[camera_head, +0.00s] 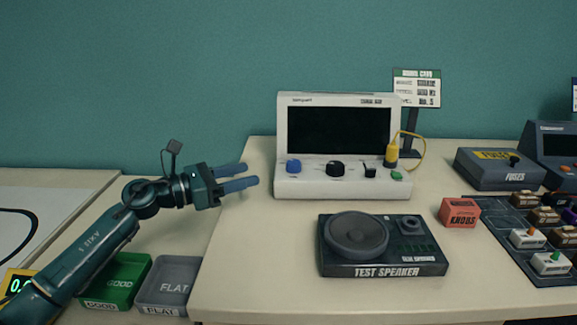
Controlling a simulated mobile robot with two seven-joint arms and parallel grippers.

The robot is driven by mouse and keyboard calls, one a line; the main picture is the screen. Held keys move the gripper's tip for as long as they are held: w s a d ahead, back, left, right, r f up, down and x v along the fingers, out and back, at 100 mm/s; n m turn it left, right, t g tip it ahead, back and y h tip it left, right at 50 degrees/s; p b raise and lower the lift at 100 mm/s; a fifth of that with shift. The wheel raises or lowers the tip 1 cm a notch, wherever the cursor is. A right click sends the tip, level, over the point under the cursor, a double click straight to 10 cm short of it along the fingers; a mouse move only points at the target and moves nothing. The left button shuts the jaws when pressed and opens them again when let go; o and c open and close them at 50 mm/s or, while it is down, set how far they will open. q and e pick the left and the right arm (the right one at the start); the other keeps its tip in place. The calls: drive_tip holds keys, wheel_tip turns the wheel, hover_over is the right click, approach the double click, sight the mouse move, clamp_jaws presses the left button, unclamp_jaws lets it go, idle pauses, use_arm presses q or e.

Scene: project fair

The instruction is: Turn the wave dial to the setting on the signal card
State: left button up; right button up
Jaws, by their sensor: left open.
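A white signal box (283,150) with a dark blank screen stands on the table. Its front panel carries a blue dial (293,166), a black dial (335,168), a smaller black control (370,171) and a green button (396,175). Which one is the wave dial cannot be read. The signal card (417,88) stands on a post behind the box at its right; its small print is too fine to read. My left gripper (240,176) is open and empty, left of the box and apart from it, fingers pointing right. My right gripper is not in view.
A yellow plug (391,153) with a cable sits at the box's right. A test speaker (384,270) lies in front. A red knobs box (459,212), a fuses box (500,169) and a parts tray (520,262) are at right. Green (118,277) and grey (170,281) bins sit at lower left.

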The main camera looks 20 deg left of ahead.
sight(288, 164)
use_arm(q)
drive_tip(key=p+x, duration=0.1)
drive_tip(key=x, duration=1)
drive_tip(key=shift+c, duration=0.4)
drive_tip(key=shift+f, duration=0.15)
drive_tip(key=c, duration=0.9)
